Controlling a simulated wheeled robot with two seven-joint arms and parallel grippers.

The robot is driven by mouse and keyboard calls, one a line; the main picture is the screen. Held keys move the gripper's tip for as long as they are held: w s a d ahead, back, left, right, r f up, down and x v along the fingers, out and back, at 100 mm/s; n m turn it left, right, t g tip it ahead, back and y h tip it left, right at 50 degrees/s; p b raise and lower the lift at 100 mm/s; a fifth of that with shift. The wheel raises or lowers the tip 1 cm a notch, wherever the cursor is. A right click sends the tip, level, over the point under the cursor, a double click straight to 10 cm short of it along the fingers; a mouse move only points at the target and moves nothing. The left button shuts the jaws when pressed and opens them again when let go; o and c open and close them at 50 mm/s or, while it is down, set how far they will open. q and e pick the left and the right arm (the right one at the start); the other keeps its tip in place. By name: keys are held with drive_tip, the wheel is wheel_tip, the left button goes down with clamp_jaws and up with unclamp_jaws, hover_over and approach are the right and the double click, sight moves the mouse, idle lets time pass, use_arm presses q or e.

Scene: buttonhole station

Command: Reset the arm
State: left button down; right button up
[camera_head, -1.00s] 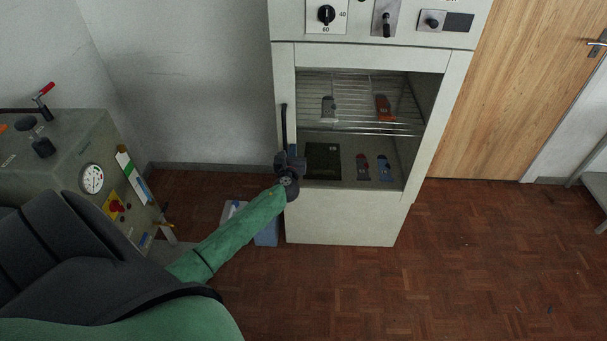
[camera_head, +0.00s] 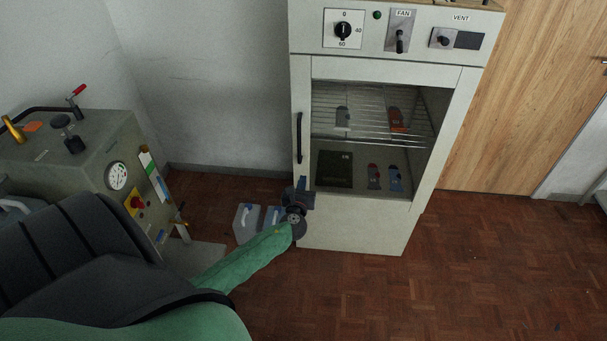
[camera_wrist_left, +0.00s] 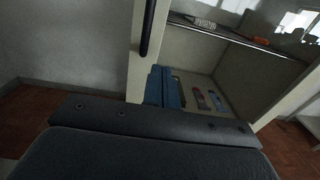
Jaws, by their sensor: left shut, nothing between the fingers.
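My left arm reaches in from the lower left in the head view. My left gripper (camera_head: 299,188) is shut and empty, in front of the left edge of the cabinet (camera_head: 350,225), below its black door handle (camera_head: 299,138). In the left wrist view the blue fingers (camera_wrist_left: 163,88) lie side by side, with the handle (camera_wrist_left: 149,28) above them and apart from them in the picture. My right gripper is not in view.
The cabinet holds a wire shelf (camera_head: 360,130), a dark panel (camera_head: 334,169) and small red (camera_head: 374,177) and blue items (camera_head: 395,178). A grey machine with a gauge (camera_head: 117,176) stands at left. Grey-blue boxes (camera_head: 247,222) sit on the floor. Floor at right is clear.

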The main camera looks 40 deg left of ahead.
use_arm(q)
drive_tip(key=s+a+f+n+g+y, duration=0.1)
drive_tip(key=s+f+n+g, duration=0.1)
drive_tip(key=n, duration=0.5)
drive_tip(key=s+a+f+n+g, duration=0.1)
drive_tip(key=n+g, duration=0.2)
drive_tip(key=n, duration=0.5)
drive_tip(key=s+d+f+n+g+h, duration=0.3)
drive_tip(key=s+d+f+n, duration=0.35)
drive_tip(key=d, duration=0.25)
drive_tip(key=s+d+f+n+g+h, duration=0.3)
drive_tip(key=s+d+f+n, duration=0.3)
drive_tip(key=d, duration=0.3)
drive_tip(key=s+d+f+g+h, duration=0.1)
drive_tip(key=s+d+f, duration=0.3)
drive_tip(key=s+d, duration=0.4)
drive_tip(key=s+d+f+g+h, duration=0.2)
drive_tip(key=s+d+f, duration=0.3)
drive_tip(key=s+d, duration=0.4)
drive_tip(key=s+h, duration=0.1)
drive_tip(key=s, duration=0.3)
drive_tip(key=shift+s+d+f+n+h, duration=0.15)
drive_tip(key=shift+s+d+n+h, duration=0.05)
drive_tip(key=shift+d+n+h, duration=0.15)
drive_tip(key=shift+a, duration=0.1)
